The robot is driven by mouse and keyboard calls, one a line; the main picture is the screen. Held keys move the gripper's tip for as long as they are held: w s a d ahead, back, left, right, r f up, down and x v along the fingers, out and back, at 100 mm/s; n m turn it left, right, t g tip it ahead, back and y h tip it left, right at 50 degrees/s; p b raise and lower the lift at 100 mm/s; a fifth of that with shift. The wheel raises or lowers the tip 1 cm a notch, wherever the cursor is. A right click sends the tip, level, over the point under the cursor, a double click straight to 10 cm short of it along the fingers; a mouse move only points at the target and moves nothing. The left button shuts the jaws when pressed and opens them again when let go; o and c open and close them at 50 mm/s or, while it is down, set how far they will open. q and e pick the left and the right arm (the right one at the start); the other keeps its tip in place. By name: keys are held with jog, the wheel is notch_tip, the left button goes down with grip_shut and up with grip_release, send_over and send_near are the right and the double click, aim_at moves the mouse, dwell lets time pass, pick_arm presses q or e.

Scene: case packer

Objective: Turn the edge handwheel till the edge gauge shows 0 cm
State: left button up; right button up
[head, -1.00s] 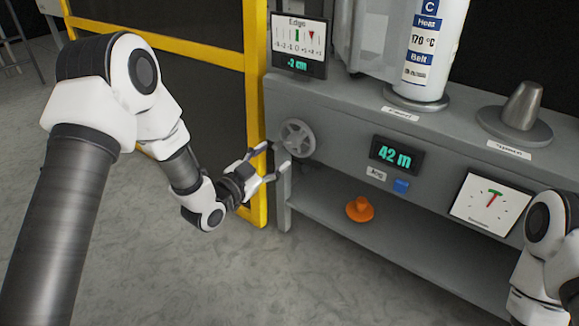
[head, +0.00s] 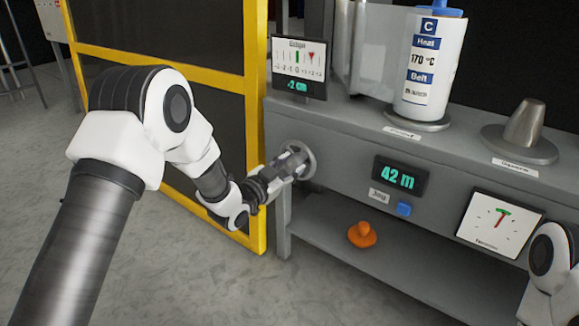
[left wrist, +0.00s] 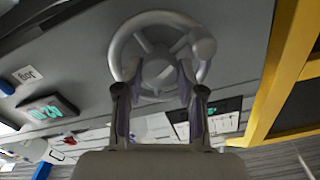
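The edge handwheel (head: 311,160) is a grey spoked wheel on the front of the grey machine, partly hidden by my left gripper (head: 292,163). In the left wrist view the handwheel (left wrist: 141,25) faces me, with a round knob (left wrist: 203,46) on its rim at upper right. There my left gripper (left wrist: 159,75) has its two fingers apart, reaching over the lower rim towards the hub. Whether they touch it I cannot tell. The edge gauge (head: 299,68) has a green bar at mid-scale, a red marker to its right and a small readout that looks like -2 cm. My right gripper is out of view.
A yellow-framed guard (head: 257,120) stands just left of the handwheel. To the right are a 42 m display (head: 400,176), a blue jog button (head: 404,209) and a dial (head: 500,222). Floor is clear in front.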

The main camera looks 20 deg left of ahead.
pick_arm(q)
jog(key=shift+r, duration=0.1)
jog(key=n+p, duration=0.1)
jog(key=p, duration=0.1)
jog(key=shift+r+n+p, duration=0.1)
jog(key=shift+n+p, duration=0.3)
jog(key=n+p, duration=0.5)
jog(key=shift+p, duration=0.3)
jog(key=shift+n+p, duration=0.8)
jog(key=shift+n, duration=0.2)
jog(key=n+p, duration=0.3)
jog(key=n, duration=0.1)
jog(key=n+p, duration=0.2)
jog(key=n, duration=0.2)
jog(key=shift+n, duration=0.3)
jog(key=shift+f, duration=0.2)
